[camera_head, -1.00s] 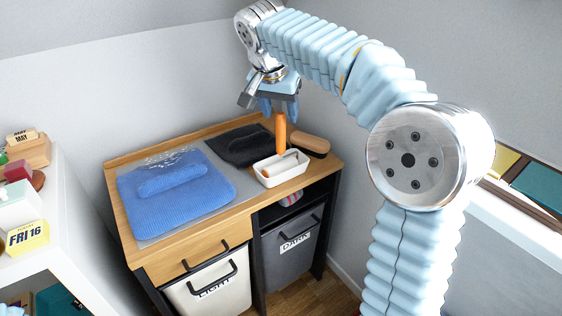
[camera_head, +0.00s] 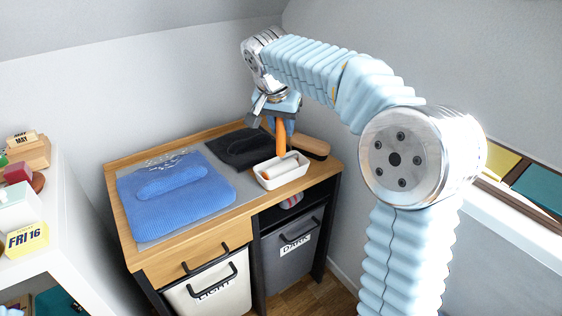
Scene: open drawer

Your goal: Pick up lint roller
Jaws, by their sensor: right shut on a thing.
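The lint roller has an upright orange handle (camera_head: 280,138), with a pale roll (camera_head: 281,167) at its lower end in a small white tray (camera_head: 300,174) on the wooden cabinet top. My right gripper (camera_head: 281,122) reaches down from above and is shut on the upper part of the handle, its fingers hiding the top. I cannot tell whether the roll touches the tray. My left gripper is not in view.
A wooden-backed brush (camera_head: 312,146) lies right behind the tray. A folded black cloth (camera_head: 240,146) and a folded blue cloth (camera_head: 180,193) lie to the left. Light (camera_head: 215,292) and dark (camera_head: 292,250) bins stand below. A white shelf (camera_head: 75,235) is at left.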

